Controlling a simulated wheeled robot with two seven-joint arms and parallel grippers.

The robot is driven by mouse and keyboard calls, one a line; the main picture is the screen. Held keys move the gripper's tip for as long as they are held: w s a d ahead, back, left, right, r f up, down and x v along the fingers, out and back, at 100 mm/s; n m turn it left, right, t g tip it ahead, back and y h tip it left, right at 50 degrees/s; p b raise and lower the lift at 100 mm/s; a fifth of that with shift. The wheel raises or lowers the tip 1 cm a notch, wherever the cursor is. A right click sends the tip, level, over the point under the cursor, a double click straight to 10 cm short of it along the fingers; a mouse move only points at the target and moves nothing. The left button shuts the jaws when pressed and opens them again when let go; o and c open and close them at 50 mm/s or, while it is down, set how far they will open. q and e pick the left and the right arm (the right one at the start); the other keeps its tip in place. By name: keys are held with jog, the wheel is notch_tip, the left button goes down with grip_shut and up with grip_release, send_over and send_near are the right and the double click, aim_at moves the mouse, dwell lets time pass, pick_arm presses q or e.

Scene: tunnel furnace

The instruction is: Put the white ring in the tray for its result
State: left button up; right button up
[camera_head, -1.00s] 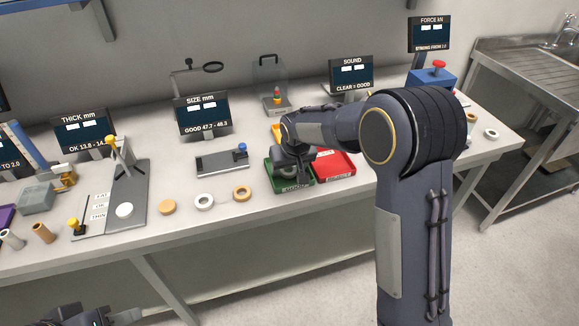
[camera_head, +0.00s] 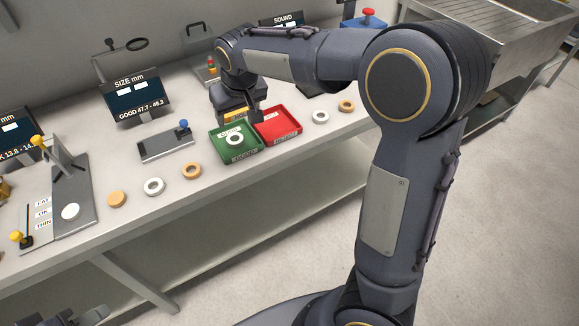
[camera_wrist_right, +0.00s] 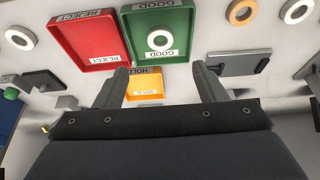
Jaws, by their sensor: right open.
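A white ring (camera_head: 235,139) lies flat in the green GOOD tray (camera_head: 250,155). The wrist view shows the same ring (camera_wrist_right: 160,40) inside the green tray (camera_wrist_right: 186,30), apart from my fingers. My right gripper (camera_head: 244,116) hangs behind the trays, over the yellow HOLD tray (camera_head: 232,114). In the wrist view the right fingers (camera_wrist_right: 161,78) are wide apart with nothing held, and the yellow tray (camera_wrist_right: 145,88) shows between them. The red REJECT tray (camera_head: 284,126) is beside the green one and looks empty. My left gripper (camera_head: 84,318) shows only partly at the bottom left edge.
Other white rings (camera_head: 154,187) (camera_head: 320,117) and tan rings (camera_head: 192,170) (camera_head: 346,106) lie along the bench front. The size gauge (camera_head: 165,145) and its display (camera_head: 136,97) stand left of the trays. The floor in front is clear.

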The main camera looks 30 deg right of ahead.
jog(key=s+d+r+m+y, duration=0.1)
jog(key=s+d+y, duration=0.15)
jog(key=s, duration=0.55)
jog(key=s+d+r+y, duration=0.1)
jog(key=s+d, duration=0.2)
jog(key=s, duration=0.4)
jog(key=s+a+f+m+t, duration=0.1)
jog(key=s+f, duration=0.3)
jog(key=s, duration=1.1)
jog(key=shift+a, duration=0.65)
